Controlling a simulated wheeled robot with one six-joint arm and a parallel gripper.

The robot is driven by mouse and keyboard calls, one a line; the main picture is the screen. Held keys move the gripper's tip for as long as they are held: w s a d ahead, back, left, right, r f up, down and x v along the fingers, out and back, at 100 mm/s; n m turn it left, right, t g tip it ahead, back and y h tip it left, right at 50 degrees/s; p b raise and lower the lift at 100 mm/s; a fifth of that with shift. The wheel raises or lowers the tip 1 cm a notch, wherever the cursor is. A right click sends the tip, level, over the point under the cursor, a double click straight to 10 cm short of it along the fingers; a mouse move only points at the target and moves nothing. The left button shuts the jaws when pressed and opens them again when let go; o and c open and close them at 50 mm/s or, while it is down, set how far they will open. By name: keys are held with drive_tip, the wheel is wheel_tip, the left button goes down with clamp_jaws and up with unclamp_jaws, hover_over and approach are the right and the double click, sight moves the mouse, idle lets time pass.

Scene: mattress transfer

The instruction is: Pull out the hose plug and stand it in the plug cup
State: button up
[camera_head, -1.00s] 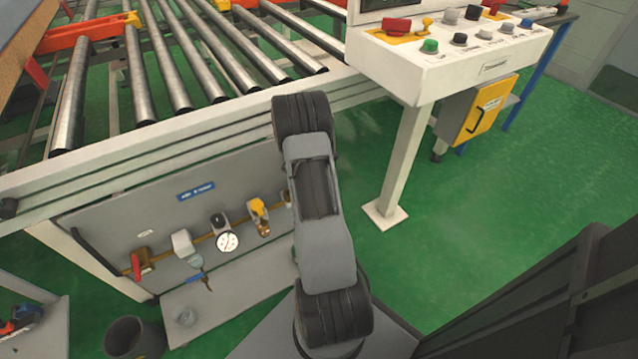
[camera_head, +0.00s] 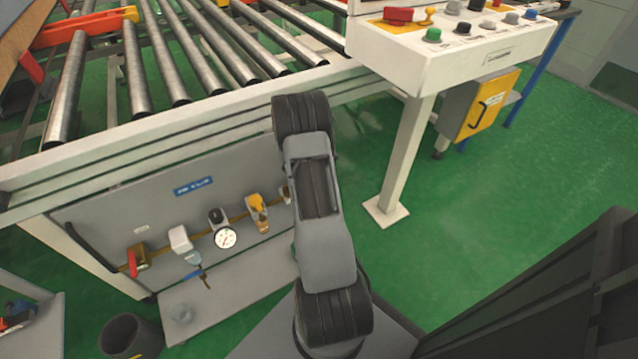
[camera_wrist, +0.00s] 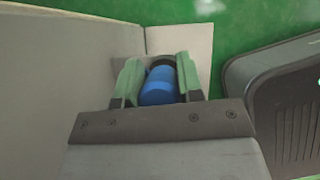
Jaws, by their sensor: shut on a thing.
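In the wrist view my gripper (camera_wrist: 157,82) is shut on a blue, rounded plug (camera_wrist: 157,88), which sits between its two pale green fingers. A dark ring (camera_wrist: 162,62) shows just beyond the plug; I cannot tell whether the plug is still seated in it. In the head view my own arm hides the gripper and the plug. No hose can be made out.
The valve panel (camera_head: 105,215) carries a gauge (camera_head: 225,238), a red-handled valve (camera_head: 133,262) and other fittings above the shelf (camera_head: 235,295). A dark bin (camera_head: 122,336) stands at lower left. A white console leg (camera_head: 397,165) rises on the right. Green floor is open beyond it.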

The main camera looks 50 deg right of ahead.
drive_tip(key=shift+f, duration=0.25)
drive_tip(key=o, duration=1)
drive_tip(key=shift+o, duration=0.2)
drive_tip(key=shift+r, duration=0.1)
drive_tip(key=p+v, duration=0.5)
drive_tip(key=v, duration=0.8)
drive_tip(key=shift+a+r, duration=0.2)
drive_tip(key=shift+r, duration=0.1)
drive_tip(key=shift+w, duration=0.1)
